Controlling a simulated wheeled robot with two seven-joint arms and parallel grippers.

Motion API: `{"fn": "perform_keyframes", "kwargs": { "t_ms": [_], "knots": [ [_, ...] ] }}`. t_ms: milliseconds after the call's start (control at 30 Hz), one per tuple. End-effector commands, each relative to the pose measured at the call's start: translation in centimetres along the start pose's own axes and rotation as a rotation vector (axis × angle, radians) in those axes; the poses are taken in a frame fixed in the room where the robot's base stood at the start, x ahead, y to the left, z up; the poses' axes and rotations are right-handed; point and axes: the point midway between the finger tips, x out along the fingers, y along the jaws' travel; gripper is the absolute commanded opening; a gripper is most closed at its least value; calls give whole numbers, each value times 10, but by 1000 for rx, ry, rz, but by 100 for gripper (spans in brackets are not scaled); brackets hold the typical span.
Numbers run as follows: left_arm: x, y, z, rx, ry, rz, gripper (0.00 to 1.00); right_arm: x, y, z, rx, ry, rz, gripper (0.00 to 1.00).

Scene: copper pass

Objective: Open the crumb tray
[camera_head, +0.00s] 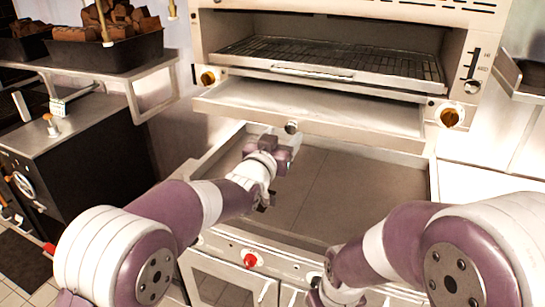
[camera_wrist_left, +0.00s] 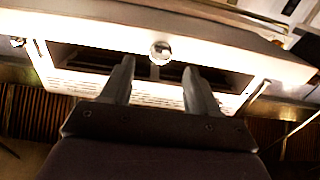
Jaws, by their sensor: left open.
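The crumb tray (camera_head: 320,108) is a shallow pale metal tray under the oven's rack opening. It sticks out from the oven front, with its top surface showing. A small round knob (camera_head: 292,127) sits on its front face; the knob also shows as a shiny ball in the left wrist view (camera_wrist_left: 160,52). My left gripper (camera_head: 286,143) is open at the tray front, close to the knob. In the left wrist view its two fingers (camera_wrist_left: 159,68) point toward the knob, one to each side. Contact cannot be told. My right gripper is out of frame.
The oven (camera_head: 340,22) has a wire rack (camera_head: 330,58) above the tray and an orange dial (camera_head: 449,117) at right. A wide flat griddle-like surface (camera_head: 350,190) lies below. A shelf with a dark pan (camera_head: 105,52) of brown blocks stands at left.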

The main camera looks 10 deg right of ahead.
Motion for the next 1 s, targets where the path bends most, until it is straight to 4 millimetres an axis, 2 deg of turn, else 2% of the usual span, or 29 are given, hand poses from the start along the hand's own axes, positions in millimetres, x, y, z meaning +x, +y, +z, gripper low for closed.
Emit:
{"fn": "perform_keyframes", "kwargs": {
  "t_ms": [33,100,300,467,700,767,867,967,1000],
  "knots": [
    [-15,0,7,0,2,0,60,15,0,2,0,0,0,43],
    [-35,0,6,0,2,0,60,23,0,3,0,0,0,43],
    [-75,0,3,0,2,0,60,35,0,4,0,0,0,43],
    [-86,0,1,0,1,0,60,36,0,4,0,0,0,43],
    [-86,0,0,1,0,0,60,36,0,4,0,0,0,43],
    [-86,-1,6,5,-27,-2,60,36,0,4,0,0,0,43],
    [-94,-3,48,9,-192,-15,60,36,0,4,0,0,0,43],
    [-136,-17,123,-1,-499,-55,60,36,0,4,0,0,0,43],
    [-164,-29,153,-13,-636,-85,60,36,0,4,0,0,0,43]
  ]
}}
